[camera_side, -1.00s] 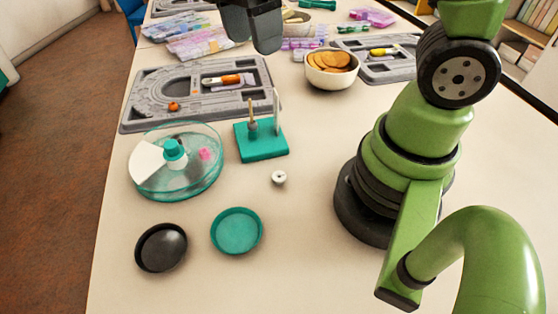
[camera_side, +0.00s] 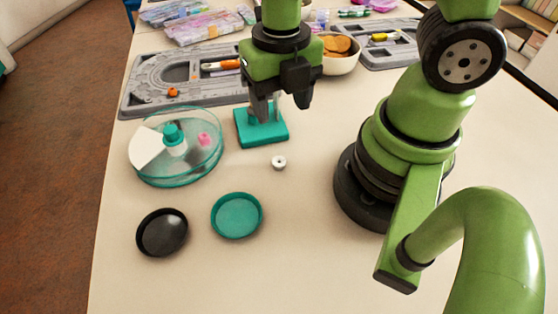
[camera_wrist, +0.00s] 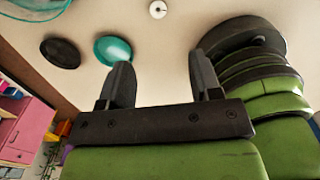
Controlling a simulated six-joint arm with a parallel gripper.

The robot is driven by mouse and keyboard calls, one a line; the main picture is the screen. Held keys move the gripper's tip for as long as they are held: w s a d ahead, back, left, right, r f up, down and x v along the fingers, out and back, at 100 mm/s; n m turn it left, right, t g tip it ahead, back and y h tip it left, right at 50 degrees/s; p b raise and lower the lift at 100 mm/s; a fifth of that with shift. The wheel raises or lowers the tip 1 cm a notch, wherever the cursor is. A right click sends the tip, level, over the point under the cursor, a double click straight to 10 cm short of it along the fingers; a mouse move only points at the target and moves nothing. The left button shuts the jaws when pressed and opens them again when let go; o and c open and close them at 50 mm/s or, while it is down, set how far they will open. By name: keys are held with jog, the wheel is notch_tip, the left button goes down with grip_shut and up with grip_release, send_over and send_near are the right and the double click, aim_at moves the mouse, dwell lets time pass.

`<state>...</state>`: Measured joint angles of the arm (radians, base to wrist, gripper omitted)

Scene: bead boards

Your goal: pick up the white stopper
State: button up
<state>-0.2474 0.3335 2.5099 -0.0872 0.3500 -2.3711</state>
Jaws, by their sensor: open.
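The white stopper (camera_side: 279,162) is a small round white piece with a dark centre, lying on the table in front of the teal stand (camera_side: 262,139). It also shows in the wrist view (camera_wrist: 158,9), at the top edge. My gripper (camera_side: 286,112) is open and empty, above the table behind the stopper, and hides part of the stand and its pegs in the side view. In the wrist view my two dark fingers (camera_wrist: 161,80) are spread apart with nothing between them. The stopper is apart from both fingers.
A clear round dish (camera_side: 212,158) with a white wedge and teal knob stands to the left. A black dish (camera_side: 162,234) and a teal dish (camera_side: 237,215) lie in front. Grey bead boards (camera_side: 140,91) and a bowl of orange discs (camera_side: 340,65) are behind. Table right of the teal dish is clear.

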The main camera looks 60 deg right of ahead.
aim_at(279, 159)
jog(key=shift+w+f, duration=0.1)
jog(key=shift+f, duration=6.55)
jog(key=shift+c, duration=0.5)
jog(key=c, duration=0.9)
